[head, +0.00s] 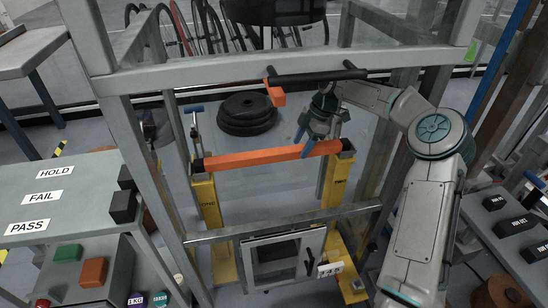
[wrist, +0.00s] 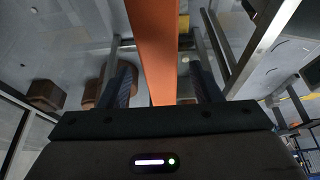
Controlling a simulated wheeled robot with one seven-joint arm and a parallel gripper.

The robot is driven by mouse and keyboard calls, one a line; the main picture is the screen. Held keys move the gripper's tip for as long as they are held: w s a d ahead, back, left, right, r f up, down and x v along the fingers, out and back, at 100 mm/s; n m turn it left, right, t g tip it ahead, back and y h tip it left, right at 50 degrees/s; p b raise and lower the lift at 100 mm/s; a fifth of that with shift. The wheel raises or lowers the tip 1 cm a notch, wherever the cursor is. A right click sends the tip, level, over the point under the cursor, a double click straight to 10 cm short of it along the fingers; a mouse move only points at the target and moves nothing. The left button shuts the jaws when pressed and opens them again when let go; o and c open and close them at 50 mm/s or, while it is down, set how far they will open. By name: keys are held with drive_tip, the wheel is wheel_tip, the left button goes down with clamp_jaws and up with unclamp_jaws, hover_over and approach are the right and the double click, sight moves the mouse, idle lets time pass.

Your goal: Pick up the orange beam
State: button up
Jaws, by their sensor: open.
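The orange beam (head: 265,156) lies level across two yellow posts inside the grey steel frame in the head view. My gripper (head: 322,132) is at the right part of the beam, coming down from above. In the wrist view the beam (wrist: 155,50) runs between the two dark fingers of my gripper (wrist: 160,88), with a gap showing on each side. The fingers are open and not closed on it. How far down the fingers reach beside the beam is hard to tell.
The frame's top rail (head: 230,70) and a dark bar with an orange hook (head: 275,92) are close to my arm. A yellow post (head: 207,200) stands under the beam's left end. A table (head: 75,190) labelled HOLD, FAIL and PASS is at the left. Black weights (head: 247,112) lie behind.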

sight(276, 151)
drive_tip(key=a, duration=0.2)
drive_tip(key=s+a+b, duration=0.1)
drive_tip(key=a, duration=0.2)
drive_tip(key=a+b, duration=0.1)
drive_tip(key=a, duration=0.2)
drive_tip(key=shift+s+f, duration=0.2)
drive_tip(key=shift+s, duration=0.1)
drive_tip(key=shift+f+b, duration=0.4)
drive_tip(key=shift+b, duration=0.1)
drive_tip(key=shift+c, duration=0.4)
clamp_jaws()
drive_tip(key=shift+r, duration=0.15)
